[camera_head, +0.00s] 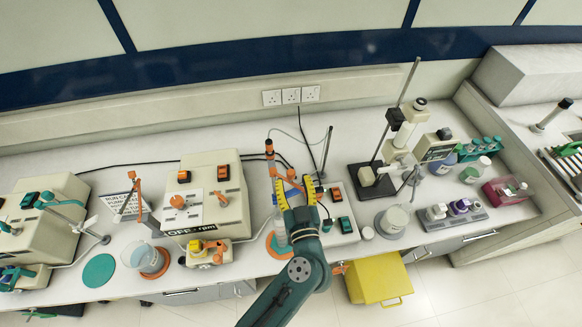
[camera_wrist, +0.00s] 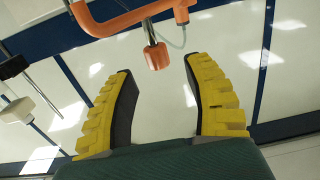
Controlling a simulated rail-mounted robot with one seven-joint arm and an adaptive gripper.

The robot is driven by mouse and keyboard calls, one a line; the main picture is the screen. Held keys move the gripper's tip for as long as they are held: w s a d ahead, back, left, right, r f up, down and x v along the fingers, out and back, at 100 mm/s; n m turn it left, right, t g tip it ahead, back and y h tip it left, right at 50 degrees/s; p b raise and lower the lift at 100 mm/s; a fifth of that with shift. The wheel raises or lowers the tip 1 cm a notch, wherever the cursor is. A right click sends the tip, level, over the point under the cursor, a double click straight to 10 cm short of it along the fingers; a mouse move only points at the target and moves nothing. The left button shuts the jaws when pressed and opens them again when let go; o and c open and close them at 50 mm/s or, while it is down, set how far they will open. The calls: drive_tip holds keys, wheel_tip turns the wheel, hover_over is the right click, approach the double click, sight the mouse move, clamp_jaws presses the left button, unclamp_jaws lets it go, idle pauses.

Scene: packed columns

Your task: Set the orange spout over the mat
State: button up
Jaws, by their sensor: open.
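An orange spout (camera_wrist: 157,55) hangs from a bent orange tube (camera_wrist: 120,20) in the wrist view. It appears just beyond the gap between my fingertips. My gripper (camera_wrist: 158,66) is open, with nothing seen held between its yellow-backed fingers. In the head view my gripper (camera_head: 295,184) is at the right-hand orange fitting (camera_head: 270,152), and its fingers partly hide the orange arm there. A round teal mat (camera_head: 99,270) lies bare at the left front. An orange mat (camera_head: 276,250) lies below my gripper, partly covered by a clear vessel. I cannot tell which mat is meant.
A beige pump box (camera_head: 212,190) stands left of my gripper. A retort stand (camera_head: 327,150) and a beige instrument (camera_head: 398,155) stand to the right. A yellow bin (camera_head: 380,282) is below the bench front.

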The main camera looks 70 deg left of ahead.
sight(292, 176)
drive_tip(key=a, duration=0.3)
drive_tip(key=shift+w+a, duration=0.3)
drive_tip(key=shift+a, duration=0.05)
clamp_jaws()
